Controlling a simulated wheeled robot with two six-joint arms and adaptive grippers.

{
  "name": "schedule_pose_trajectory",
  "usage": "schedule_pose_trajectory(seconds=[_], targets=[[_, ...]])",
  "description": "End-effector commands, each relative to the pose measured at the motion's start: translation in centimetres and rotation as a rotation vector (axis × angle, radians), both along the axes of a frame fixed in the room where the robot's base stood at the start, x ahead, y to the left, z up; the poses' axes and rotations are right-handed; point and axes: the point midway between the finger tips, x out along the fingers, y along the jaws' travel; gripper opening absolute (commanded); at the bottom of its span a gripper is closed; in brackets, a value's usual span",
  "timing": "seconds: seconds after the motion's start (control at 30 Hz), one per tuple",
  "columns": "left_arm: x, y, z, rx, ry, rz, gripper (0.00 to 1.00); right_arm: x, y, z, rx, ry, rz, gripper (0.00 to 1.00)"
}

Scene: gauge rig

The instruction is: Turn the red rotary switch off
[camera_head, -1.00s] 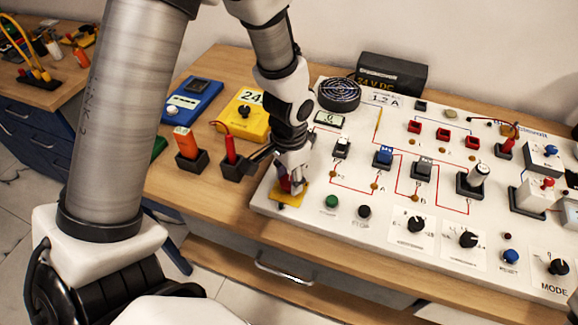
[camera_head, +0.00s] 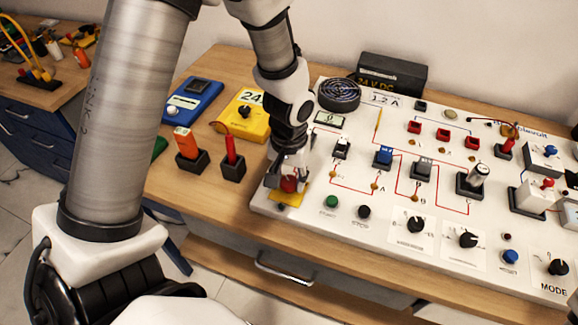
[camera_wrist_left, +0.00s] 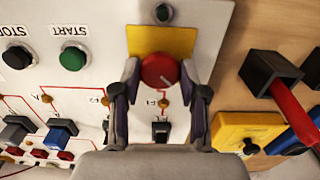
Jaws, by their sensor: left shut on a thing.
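The red rotary switch (camera_head: 289,184) is a round red knob on a yellow plate (camera_head: 293,201) at the near left corner of the white panel. In the left wrist view the knob (camera_wrist_left: 157,69) shows between the fingers, with a pale mark on its face toward the lower right. My left gripper (camera_head: 286,179) is down at the knob, with one finger on each side. It is shut on the knob; the fingers partly hide it in the head view. In the left wrist view the fingertips (camera_wrist_left: 159,74) flank the knob. My right gripper is not in view.
The green START button (camera_head: 332,201) and black STOP button (camera_head: 364,211) sit to the right of the switch. A red probe in a black holder (camera_head: 232,167) and a yellow meter (camera_head: 245,116) stand to the left. The panel carries several other switches and knobs.

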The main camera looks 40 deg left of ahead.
Motion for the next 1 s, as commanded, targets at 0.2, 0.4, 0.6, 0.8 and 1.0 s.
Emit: schedule_pose_trajectory(seconds=[0.2,0.4,0.6,0.8,1.0], targets=[[-0.2,0.0,-0.2,0.000,0.007,0.003,0.08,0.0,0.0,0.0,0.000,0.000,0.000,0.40],[-0.2,0.0,-0.1,-0.001,0.006,0.002,0.68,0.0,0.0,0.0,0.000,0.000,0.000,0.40],[-0.1,0.0,-0.1,-0.001,0.003,0.002,0.68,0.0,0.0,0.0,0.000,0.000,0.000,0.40],[0.0,0.0,0.8,0.000,-0.001,0.001,0.68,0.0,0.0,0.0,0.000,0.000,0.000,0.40],[0.2,0.0,5.1,0.001,-0.006,0.002,0.68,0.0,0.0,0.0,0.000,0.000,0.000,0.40]])
